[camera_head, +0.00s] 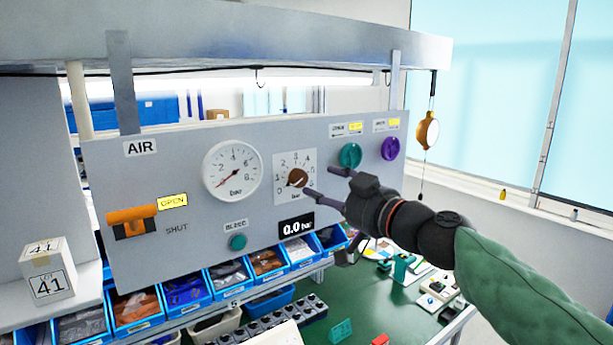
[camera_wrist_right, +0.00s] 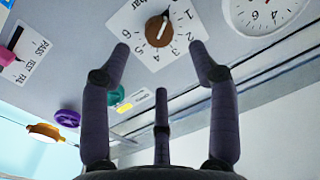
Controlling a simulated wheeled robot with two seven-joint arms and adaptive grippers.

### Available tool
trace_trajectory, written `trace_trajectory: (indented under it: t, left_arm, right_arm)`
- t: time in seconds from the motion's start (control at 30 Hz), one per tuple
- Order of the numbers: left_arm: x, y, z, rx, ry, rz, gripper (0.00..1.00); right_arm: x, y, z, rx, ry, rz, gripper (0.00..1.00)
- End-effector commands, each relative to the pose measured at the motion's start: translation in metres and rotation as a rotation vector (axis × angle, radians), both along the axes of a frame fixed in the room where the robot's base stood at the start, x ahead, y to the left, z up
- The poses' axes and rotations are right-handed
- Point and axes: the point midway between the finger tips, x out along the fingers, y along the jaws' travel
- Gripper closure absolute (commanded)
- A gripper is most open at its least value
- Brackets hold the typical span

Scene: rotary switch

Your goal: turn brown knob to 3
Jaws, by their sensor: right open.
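The brown knob (camera_head: 298,178) sits on a white numbered dial plate (camera_head: 281,160) on the grey panel. Its white pointer points to the lower left, below the 1. In the right wrist view the brown knob (camera_wrist_right: 157,32) lies ahead between the fingertips, its pointer towards the top right, short of the 1. My right gripper (camera_head: 321,182) is open just in front of the knob's right side. In the wrist view the gripper (camera_wrist_right: 160,50) has its fingers spread, with no clear contact on the knob. The display (camera_head: 296,227) reads 0.0 bar. My left gripper is out of view.
A round gauge (camera_head: 233,171) is left of the dial. A green knob (camera_head: 350,155) and a purple knob (camera_head: 390,148) are to its right. A green bleed button (camera_head: 238,242) and an orange valve handle (camera_head: 132,220) are lower left. Blue bins (camera_head: 228,274) stand below the panel.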

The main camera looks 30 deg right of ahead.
Motion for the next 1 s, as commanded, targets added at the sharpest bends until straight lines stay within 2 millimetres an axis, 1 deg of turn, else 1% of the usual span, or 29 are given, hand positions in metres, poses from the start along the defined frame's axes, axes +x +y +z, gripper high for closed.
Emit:
trace_trajectory:
  t: [0.03, 0.1, 0.2, 0.33, 0.53, 0.8, 0.83, 0.87, 0.9, 0.97, 1.0]
  left_arm:
    - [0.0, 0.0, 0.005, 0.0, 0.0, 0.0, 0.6]
    - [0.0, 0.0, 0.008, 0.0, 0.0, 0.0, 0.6]
    - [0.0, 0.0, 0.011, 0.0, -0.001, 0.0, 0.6]
    - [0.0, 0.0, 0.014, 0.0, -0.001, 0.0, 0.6]
    - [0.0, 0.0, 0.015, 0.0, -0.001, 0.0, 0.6]
    - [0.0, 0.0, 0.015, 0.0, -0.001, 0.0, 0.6]
    - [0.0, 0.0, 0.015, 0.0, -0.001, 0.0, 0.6]
    - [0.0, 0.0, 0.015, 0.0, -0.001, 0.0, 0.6]
    - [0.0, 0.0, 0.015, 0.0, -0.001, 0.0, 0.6]
    - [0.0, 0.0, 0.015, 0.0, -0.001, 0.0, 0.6]
    - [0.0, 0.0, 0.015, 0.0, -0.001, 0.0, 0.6]
  right_arm:
    - [0.011, 0.002, 0.001, 0.001, 0.003, 0.002, 0.39]
    - [0.023, 0.004, 0.001, 0.002, 0.002, 0.002, 0.39]
    - [0.039, 0.006, 0.001, 0.001, 0.002, 0.001, 0.39]
    - [0.055, 0.007, 0.0, 0.001, 0.002, 0.0, 0.39]
    - [0.066, 0.009, 0.0, 0.0, 0.001, -0.001, 0.39]
    - [0.067, 0.009, 0.0, 0.0, 0.0, -0.002, 0.39]
    - [0.067, 0.009, 0.0, 0.0, 0.0, -0.001, 0.45]
    - [0.067, 0.009, 0.0, 0.0, 0.0, -0.002, 0.53]
    - [0.067, 0.009, 0.0, 0.0, 0.0, -0.002, 0.65]
    - [0.067, 0.009, 0.0, 0.0, 0.0, -0.002, 0.81]
    - [0.066, 0.009, 0.0, 0.0, 0.0, -0.002, 0.93]
